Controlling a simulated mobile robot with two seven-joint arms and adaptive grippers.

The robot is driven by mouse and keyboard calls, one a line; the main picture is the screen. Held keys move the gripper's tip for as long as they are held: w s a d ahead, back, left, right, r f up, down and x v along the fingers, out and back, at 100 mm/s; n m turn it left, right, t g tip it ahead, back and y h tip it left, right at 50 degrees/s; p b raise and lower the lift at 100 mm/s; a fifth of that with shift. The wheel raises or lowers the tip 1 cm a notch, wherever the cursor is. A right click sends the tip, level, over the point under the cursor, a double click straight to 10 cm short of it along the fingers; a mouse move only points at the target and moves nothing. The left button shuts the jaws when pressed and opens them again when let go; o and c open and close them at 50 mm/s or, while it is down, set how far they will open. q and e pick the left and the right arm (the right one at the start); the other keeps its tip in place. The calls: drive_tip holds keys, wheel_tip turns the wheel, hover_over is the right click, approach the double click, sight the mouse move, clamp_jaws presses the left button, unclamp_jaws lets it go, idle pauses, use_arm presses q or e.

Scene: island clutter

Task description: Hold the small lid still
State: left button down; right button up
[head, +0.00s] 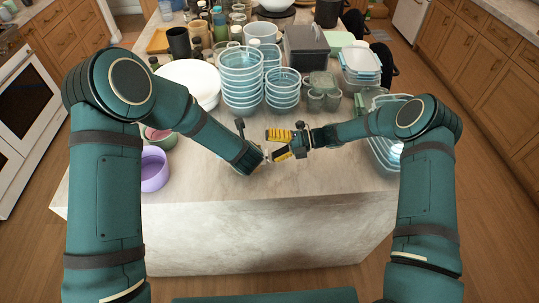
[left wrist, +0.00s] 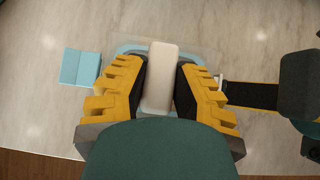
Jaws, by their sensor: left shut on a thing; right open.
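In the left wrist view, a pale, narrow, rounded slab (left wrist: 160,78) stands between the fingers of my left gripper (left wrist: 160,90). A light blue rim shows behind and around it; this appears to be the small lid. My left gripper is shut on it, low over the front of the marble counter. In the head view the lid is mostly hidden by my left gripper (head: 262,162). My right gripper (head: 280,142) is open and empty, close beside the left one, its yellow fingers pointing left. A light blue block-like piece (left wrist: 82,67) lies left of the lid.
Stacked clear blue-rimmed bowls (head: 241,80) stand behind the grippers. A large white bowl (head: 190,80) and a purple bowl (head: 154,170) are at left. Clear containers (head: 385,150) sit at right, partly behind my right arm. The counter's front strip (head: 320,178) is bare.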

drive_tip(key=shift+d+r, duration=0.2)
drive_tip(key=shift+r, duration=0.9)
idle(0.3)
idle(0.3)
drive_tip(key=d, duration=0.2)
drive_tip(key=d+r, duration=0.1)
drive_tip(key=d, duration=0.2)
idle(0.7)
drive_tip(key=f, duration=0.1)
drive_tip(key=d+f, duration=0.1)
drive_tip(key=f, duration=0.2)
drive_tip(key=shift+d+f, duration=0.2)
drive_tip(key=shift+d, duration=0.2)
drive_tip(key=shift+a+f, duration=0.35)
drive_tip(key=shift+a, duration=1)
drive_tip(key=shift+a+f, duration=0.2)
drive_tip(key=shift+a, duration=1.05)
drive_tip(key=shift+a+f, duration=0.25)
drive_tip(key=shift+a, duration=1)
drive_tip(key=shift+d+r, duration=0.25)
drive_tip(key=shift+r, duration=1)
drive_tip(key=shift+d+r, duration=0.2)
drive_tip(key=shift+r, duration=1.05)
